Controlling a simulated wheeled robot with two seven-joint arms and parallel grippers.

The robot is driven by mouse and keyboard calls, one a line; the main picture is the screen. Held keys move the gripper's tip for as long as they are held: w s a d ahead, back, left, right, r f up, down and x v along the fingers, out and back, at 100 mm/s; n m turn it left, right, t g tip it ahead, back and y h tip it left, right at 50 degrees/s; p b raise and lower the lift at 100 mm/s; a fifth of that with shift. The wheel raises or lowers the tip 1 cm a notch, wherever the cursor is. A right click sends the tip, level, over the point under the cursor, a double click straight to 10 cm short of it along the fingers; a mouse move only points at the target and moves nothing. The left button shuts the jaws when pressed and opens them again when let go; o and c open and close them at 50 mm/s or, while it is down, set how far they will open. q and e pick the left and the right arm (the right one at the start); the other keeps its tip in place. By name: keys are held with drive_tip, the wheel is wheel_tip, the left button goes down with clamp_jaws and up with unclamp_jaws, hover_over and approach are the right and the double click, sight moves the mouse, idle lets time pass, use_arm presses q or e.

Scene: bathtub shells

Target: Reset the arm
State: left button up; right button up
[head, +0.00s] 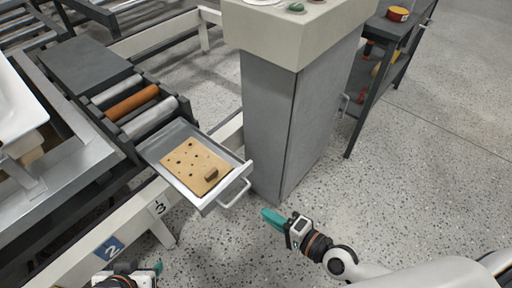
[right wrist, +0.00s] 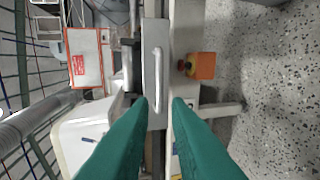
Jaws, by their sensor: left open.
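My right arm comes in from the lower right of the head view. Its right gripper (head: 272,218) has teal fingers pointing left, above the speckled floor and right of the drawer handle. In the right wrist view the two teal fingers (right wrist: 160,100) stand apart with a gap between them, and nothing is held. My left gripper (head: 157,268) shows only in part at the bottom edge of the head view, with a bit of teal finger; the rest is cut off.
A grey cabinet (head: 290,125) stands behind my right gripper. Rollers (head: 130,103) lie behind the drawer. The floor (head: 420,180) at the right is open.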

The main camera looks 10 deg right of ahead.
drive_tip(key=shift+a, duration=0.1)
